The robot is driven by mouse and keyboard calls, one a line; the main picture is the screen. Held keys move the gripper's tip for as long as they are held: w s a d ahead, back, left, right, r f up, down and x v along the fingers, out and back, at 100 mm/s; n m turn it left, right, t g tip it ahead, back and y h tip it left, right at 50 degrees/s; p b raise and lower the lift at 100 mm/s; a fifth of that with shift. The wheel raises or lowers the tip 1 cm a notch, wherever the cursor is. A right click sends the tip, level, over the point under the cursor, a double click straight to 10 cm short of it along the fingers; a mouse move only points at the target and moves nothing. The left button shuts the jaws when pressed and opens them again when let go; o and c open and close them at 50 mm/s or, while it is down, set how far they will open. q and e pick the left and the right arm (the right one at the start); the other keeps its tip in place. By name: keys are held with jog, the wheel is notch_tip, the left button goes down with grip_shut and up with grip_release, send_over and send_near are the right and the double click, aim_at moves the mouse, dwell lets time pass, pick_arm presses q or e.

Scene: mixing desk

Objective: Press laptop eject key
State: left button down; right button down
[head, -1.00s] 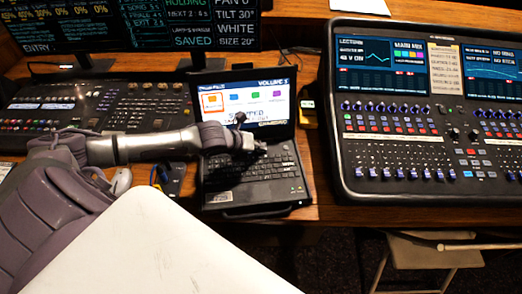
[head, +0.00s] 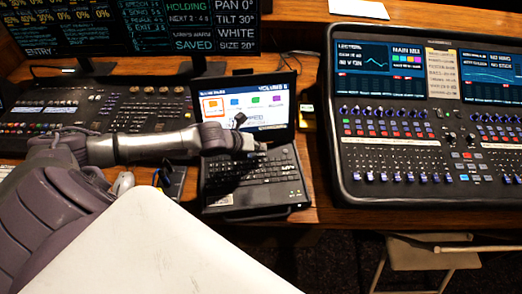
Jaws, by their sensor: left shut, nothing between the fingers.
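The laptop (head: 252,185) stands open on the wooden desk, its lit screen (head: 275,103) facing me with a row of coloured icons. My left arm reaches in from the left across the laptop. My left gripper (head: 262,146) is shut and empty, over the upper right part of the keyboard near the screen's base. One dark finger part sticks up in front of the screen. The arm hides part of the upper keys and the lower left of the screen. I cannot tell whether the fingertips touch a key, and the eject key cannot be made out. My right gripper is not in view.
A large mixing console (head: 430,150) stands right of the laptop. A lighting desk (head: 100,108) and dark monitors (head: 90,25) are at the left. A computer mouse (head: 123,182) lies left of the laptop. A folding chair (head: 430,253) stands below the desk's front edge.

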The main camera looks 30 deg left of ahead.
aim_at(259, 155)
pick_arm(q)
notch_tip(259, 155, up, 5)
jog(key=p, duration=0.4)
jog(key=shift+f, duration=0.1)
dwell(0.5)
